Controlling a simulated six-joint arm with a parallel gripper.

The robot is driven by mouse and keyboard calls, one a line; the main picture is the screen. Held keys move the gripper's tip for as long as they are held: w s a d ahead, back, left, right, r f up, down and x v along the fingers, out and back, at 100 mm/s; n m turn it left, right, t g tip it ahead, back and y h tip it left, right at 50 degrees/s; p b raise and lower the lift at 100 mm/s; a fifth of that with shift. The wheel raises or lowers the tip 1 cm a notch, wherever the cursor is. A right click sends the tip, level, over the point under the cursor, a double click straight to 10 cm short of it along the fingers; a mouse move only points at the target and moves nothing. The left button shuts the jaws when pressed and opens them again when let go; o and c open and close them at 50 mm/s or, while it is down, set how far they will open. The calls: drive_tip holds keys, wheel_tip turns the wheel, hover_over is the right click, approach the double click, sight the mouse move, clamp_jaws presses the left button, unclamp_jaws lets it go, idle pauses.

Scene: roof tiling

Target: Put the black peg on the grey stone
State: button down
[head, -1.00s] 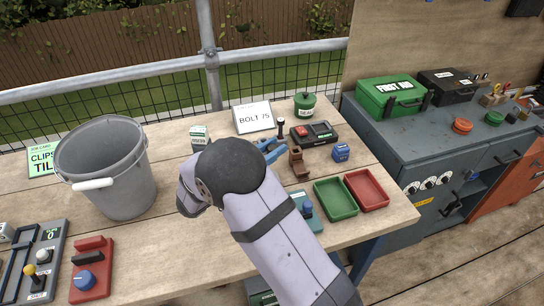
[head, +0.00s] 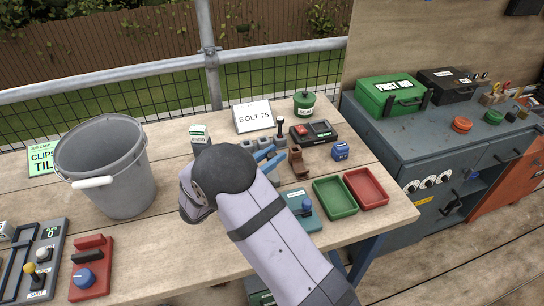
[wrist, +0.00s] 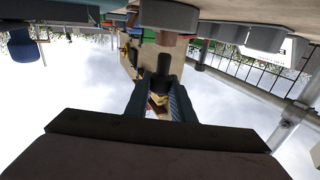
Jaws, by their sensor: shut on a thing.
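My gripper (head: 268,160) has blue fingers and is low over the middle of the table. In the wrist view, my gripper (wrist: 162,98) is shut on a black peg (wrist: 163,66). In the head view my own wrist hides the peg. Small grey blocks stand in a row just behind the gripper, one a grey stone (head: 248,145). In the wrist view, where the table is at the top, a grey block (wrist: 168,15) is close in line with the peg; I cannot tell whether they touch.
A dark upright post (head: 280,124) stands behind the fingers. A brown wooden piece (head: 297,160) is just to their right. Green (head: 335,212) and red (head: 383,203) trays lie at front right. A grey bucket (head: 148,180) stands left. Bare table lies between bucket and arm.

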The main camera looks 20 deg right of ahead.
drive_tip(key=c, duration=1.5)
unclamp_jaws()
drive_tip(key=shift+s+d+f, duration=0.1)
drive_tip(key=shift+s+f, duration=0.1)
drive_tip(key=shift+f, duration=0.55)
drive_tip(key=shift+r, duration=0.3)
drive_tip(key=v, duration=0.4)
drive_tip(key=b+v, duration=0.1)
drive_tip(key=v, duration=0.3)
drive_tip(key=r+v, duration=0.1)
drive_tip(key=v, duration=0.3)
drive_tip(key=shift+w+b, duration=0.3)
drive_tip(key=shift+b, duration=0.1)
